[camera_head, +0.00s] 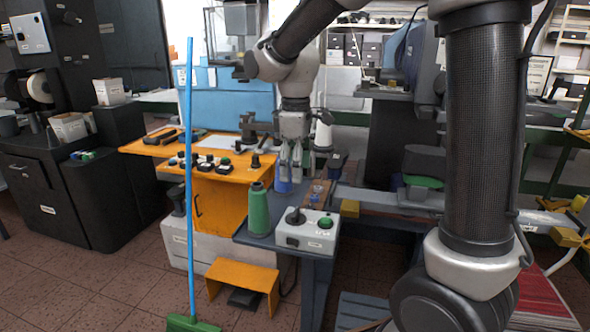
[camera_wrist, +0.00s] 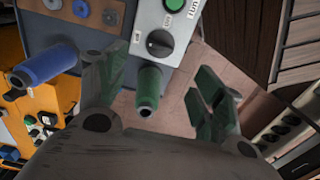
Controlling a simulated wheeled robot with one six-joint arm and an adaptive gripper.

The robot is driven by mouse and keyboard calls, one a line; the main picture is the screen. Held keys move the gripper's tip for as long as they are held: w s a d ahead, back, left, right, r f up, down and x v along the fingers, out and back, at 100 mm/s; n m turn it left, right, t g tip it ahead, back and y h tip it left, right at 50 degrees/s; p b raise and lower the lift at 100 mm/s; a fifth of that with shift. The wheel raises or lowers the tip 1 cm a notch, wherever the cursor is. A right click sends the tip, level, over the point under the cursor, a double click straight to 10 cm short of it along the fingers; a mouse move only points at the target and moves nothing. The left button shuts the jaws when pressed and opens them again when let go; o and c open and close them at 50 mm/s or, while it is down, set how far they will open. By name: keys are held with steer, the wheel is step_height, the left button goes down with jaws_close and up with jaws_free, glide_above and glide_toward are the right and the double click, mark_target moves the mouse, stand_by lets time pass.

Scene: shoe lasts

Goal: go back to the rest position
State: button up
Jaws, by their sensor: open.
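My gripper (camera_head: 291,168) hangs pointing down above the blue-grey bench in the head view, behind the green thread cone. In the wrist view my gripper (camera_wrist: 160,85) has its two dark green-grey fingers spread apart with nothing held between them. The green cone (camera_head: 258,211) stands upright on the bench's near left part; in the wrist view the green cone (camera_wrist: 149,92) appears between the fingers but farther off. A blue cone (camera_head: 283,182) is just below the gripper in the head view, and the blue cone (camera_wrist: 48,66) lies left of the fingers in the wrist view.
A white control box (camera_head: 306,232) with a dark knob and green button sits at the bench's front. An orange table (camera_head: 228,188) with several small items is to the left. A blue pole (camera_head: 189,180) stands in front. Open tiled floor (camera_head: 120,290) lies at lower left.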

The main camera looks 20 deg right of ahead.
steer(key=s+d+r+m+t, duration=0.2)
steer(key=s+d+m, duration=0.3)
steer(key=s, duration=0.5)
steer(key=s+d+r+m+t, duration=0.2)
steer(key=s+d+m, duration=0.4)
steer(key=s+d, duration=0.4)
steer(key=shift+s+r, duration=0.4)
steer(key=shift+s, duration=0.2)
